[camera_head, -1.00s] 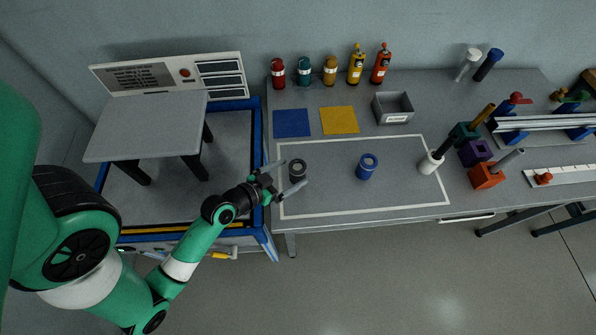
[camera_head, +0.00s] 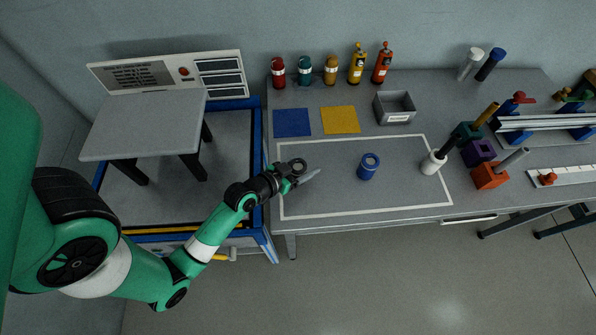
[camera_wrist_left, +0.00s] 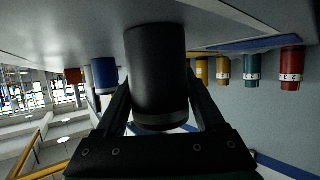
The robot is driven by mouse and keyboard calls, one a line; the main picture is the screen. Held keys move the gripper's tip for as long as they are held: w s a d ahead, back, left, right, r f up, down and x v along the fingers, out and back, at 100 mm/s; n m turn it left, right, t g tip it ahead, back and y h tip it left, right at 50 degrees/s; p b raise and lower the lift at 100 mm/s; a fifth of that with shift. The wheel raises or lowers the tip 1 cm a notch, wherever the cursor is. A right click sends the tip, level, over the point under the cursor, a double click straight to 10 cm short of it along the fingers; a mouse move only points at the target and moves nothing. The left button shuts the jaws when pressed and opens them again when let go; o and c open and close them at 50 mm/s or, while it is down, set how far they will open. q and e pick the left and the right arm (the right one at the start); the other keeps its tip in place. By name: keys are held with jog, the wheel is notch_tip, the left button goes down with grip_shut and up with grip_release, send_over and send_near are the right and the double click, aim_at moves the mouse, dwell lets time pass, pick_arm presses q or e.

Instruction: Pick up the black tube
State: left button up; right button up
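The black tube (camera_head: 298,164) stands upright on the grey table at the left end of the white-outlined area. In the left wrist view the black tube (camera_wrist_left: 157,70) appears large and upside down between the two fingers. My left gripper (camera_head: 303,171) is low at the tube, with a finger on either side of it. The fingers look open, with no clear grip on the tube. The gripper partly hides the tube in the head view. My right gripper is not in view.
A blue tube (camera_head: 368,168) stands to the right in the outlined area, and a white one (camera_head: 432,164) farther right. Blue (camera_head: 292,123) and yellow (camera_head: 340,120) squares and a grey bin (camera_head: 394,107) lie behind. Several bottles line the back. The table between the black and blue tubes is clear.

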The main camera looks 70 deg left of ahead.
pick_arm(q)
jog(key=c, duration=1)
jog(key=shift+o, duration=0.2)
jog(key=r+p, duration=0.1)
jog(key=r, duration=0.1)
jog(key=r+p, duration=0.1)
jog(key=r, duration=0.1)
jog(key=shift+s+d+r+p, duration=0.1)
jog(key=shift+d+p, duration=0.1)
jog(key=shift+p, duration=0.2)
jog(key=d+r+p, duration=0.1)
jog(key=s+d+r+p, duration=0.1)
jog(key=r, duration=0.1)
jog(key=s+d+r+p, duration=0.1)
jog(key=shift+s+r, duration=0.15)
jog(key=shift+r, duration=0.25)
jog(key=s+d+r, duration=0.4)
jog(key=s+d, duration=0.1)
jog(key=d, duration=0.3)
jog(key=shift+s+p, duration=0.35)
jog(key=shift+s, duration=0.05)
